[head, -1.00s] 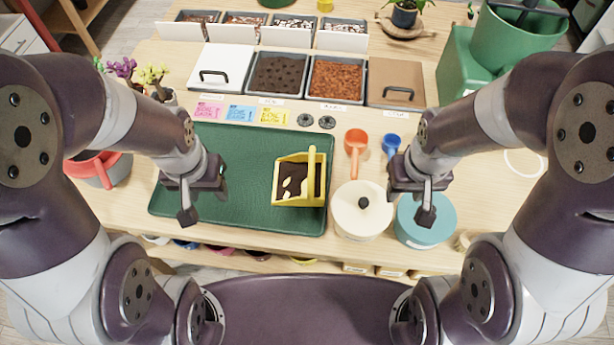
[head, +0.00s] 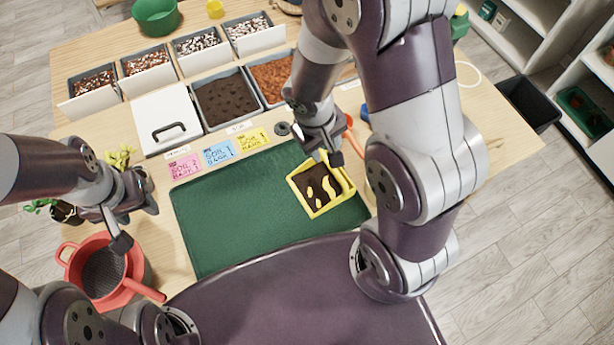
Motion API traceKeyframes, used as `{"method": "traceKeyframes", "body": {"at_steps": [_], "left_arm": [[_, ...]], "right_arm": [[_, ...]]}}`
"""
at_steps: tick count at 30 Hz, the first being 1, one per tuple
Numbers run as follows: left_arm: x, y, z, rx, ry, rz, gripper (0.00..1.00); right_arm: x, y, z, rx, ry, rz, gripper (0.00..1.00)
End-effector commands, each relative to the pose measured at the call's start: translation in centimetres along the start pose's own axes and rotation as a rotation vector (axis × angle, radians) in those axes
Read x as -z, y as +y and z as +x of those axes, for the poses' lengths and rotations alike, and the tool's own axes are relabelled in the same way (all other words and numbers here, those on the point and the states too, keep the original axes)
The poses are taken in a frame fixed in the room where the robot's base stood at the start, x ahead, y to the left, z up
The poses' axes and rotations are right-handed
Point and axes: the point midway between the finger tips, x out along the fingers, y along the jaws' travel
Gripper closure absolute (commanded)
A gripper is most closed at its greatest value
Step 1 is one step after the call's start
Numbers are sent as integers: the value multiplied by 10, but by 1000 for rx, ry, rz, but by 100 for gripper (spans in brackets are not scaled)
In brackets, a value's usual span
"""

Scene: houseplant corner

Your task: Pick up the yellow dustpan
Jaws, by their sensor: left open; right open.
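The yellow dustpan (head: 328,207) rests on the green tray mat (head: 225,225), near its right end. It holds dark soil with several pale yellow pieces or openings showing. My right gripper (head: 329,159) is open, just above the dustpan's far edge by its handle. The gripper and forearm partly hide the handle, and I cannot tell whether the fingers touch it. My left gripper (head: 135,222) is open and empty, at the left above the red sieve, away from the dustpan.
A red sieve (head: 84,247) sits on a pot at the table's left front. Pink, blue (head: 217,153) and yellow cards lie behind the tray. Soil bins (head: 226,97) and a white lidded bin (head: 163,118) stand farther back.

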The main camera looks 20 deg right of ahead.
Motion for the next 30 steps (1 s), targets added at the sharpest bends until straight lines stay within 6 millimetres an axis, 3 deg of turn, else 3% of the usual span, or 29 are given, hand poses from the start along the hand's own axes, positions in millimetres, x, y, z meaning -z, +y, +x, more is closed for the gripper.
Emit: {"method": "traceKeyframes", "body": {"at_steps": [6,13,19,28,29,30], "left_arm": [[-3,0,24,0,0,1,52],[-4,0,37,0,0,0,52],[-7,0,56,0,0,0,52],[-7,0,56,0,0,0,52],[-7,0,56,0,0,0,52],[-7,0,56,0,0,0,52]], "right_arm": [[-1,-2,52,2,-4,13,57],[0,-2,81,2,-2,13,57],[2,-7,120,2,-4,12,57],[3,-6,125,2,-1,13,57],[3,-6,125,2,-1,13,63],[3,-6,125,2,-1,13,76]]}}
